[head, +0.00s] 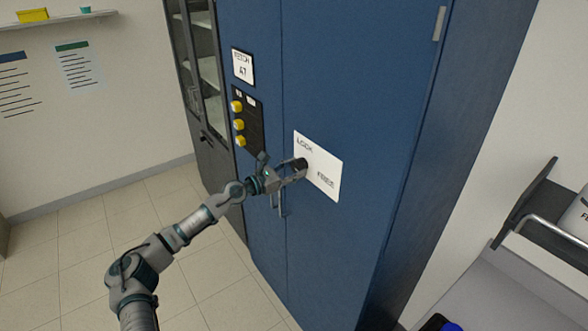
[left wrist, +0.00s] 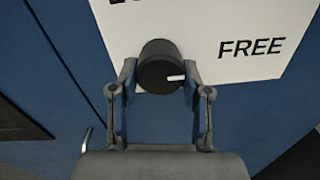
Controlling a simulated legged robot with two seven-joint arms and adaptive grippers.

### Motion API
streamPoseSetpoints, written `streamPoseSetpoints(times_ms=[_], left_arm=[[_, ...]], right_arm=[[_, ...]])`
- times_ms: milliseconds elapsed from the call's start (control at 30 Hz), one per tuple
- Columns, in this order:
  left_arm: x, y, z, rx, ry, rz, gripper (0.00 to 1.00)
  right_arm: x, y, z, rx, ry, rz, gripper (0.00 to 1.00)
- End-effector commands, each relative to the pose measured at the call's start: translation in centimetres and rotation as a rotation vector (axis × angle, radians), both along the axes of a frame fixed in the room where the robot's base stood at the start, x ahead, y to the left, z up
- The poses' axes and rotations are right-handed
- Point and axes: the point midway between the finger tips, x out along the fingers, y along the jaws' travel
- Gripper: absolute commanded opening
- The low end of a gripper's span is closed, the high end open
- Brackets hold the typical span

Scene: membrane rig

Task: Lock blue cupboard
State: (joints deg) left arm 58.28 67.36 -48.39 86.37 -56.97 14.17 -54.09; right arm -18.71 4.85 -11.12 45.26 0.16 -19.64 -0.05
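The blue cupboard (head: 345,75) stands upright with its doors closed. A white plate (head: 328,178) on its front reads LOCK at upper left and FREE at lower right; it also shows in the left wrist view (left wrist: 215,20). A round black knob (left wrist: 160,68) sits on the plate, its white mark pointing right, towards the FREE side. My left gripper (head: 300,168) is at the knob, with one finger on each side of it in the left wrist view (left wrist: 159,70). I cannot tell whether the fingers press on the knob. My right gripper is not in view.
A black panel with yellow buttons (head: 238,125) and a small white sign (head: 243,67) are left of the plate. A door handle (head: 281,200) is just below my gripper. A grey glass-fronted cabinet (head: 205,75) stands at left. A dark bracket with a rail (head: 527,200) is at right.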

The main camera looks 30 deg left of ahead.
Motion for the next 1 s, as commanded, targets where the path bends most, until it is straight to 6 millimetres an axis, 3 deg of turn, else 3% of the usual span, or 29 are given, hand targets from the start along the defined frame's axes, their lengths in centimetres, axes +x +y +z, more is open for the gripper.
streamPoseSetpoints(times_ms=[267, 500, 1000], left_arm=[[0.0, 0.2, 0.2, -0.029, 0.009, 0.005, 0.12], [0.0, 0.2, 0.4, -0.144, 0.057, 0.004, 0.12], [0.0, 0.2, 0.7, -0.570, 0.228, 0.008, 0.12]], right_arm=[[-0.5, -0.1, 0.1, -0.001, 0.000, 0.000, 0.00], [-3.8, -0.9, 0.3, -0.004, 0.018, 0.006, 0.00], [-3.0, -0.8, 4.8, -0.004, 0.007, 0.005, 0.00]])
